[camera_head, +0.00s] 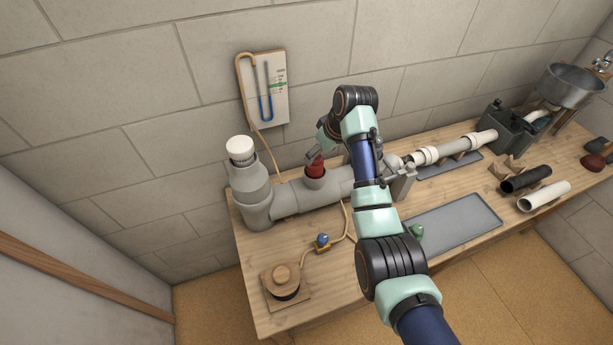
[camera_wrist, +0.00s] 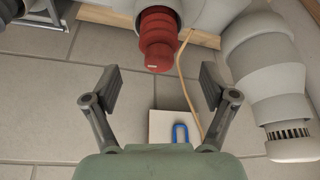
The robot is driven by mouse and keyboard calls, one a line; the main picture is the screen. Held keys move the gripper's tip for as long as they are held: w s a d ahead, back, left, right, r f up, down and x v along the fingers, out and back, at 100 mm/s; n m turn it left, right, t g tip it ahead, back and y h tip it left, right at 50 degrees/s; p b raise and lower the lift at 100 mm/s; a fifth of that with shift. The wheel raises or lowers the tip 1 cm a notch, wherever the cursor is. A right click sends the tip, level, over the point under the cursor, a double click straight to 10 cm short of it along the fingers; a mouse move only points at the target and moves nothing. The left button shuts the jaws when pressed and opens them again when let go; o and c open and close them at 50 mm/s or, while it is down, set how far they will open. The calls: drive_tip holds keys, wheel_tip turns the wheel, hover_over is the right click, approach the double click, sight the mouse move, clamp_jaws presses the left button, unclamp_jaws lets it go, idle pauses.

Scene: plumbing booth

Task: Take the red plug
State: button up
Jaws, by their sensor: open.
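The red plug (camera_head: 316,168) sits upright in an opening on top of the grey pipe (camera_head: 290,197) in the head view, beside my arm's end. In the wrist view the red plug (camera_wrist: 157,40) is ribbed with a narrower end and shows ahead of the jaws, between their lines. My gripper (camera_wrist: 158,85) is open and empty, its two fingers apart on either side below the plug in that picture. It does not touch the plug. In the head view my gripper (camera_head: 322,150) is partly hidden by my own arm.
A white-capped upright pipe (camera_head: 241,150) stands left of the plug. A gauge board (camera_head: 264,88) with a blue U-tube hangs on the wall behind, its hose running down. A grey tray (camera_head: 452,227), a round wooden piece (camera_head: 286,278) and a metal bowl (camera_head: 574,86) are on the bench.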

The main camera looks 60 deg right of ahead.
sight(315, 163)
drive_tip(key=shift+b+x, duration=0.3)
drive_tip(key=shift+x, duration=0.8)
drive_tip(key=b+x, duration=0.2)
drive_tip(key=x, duration=0.3)
drive_tip(key=shift+s+f, duration=0.15)
drive_tip(key=shift+f, duration=0.1)
drive_tip(key=shift+r, duration=0.1)
clamp_jaws()
wheel_tip(315, 163, up, 20)
drive_tip(key=p, duration=0.4)
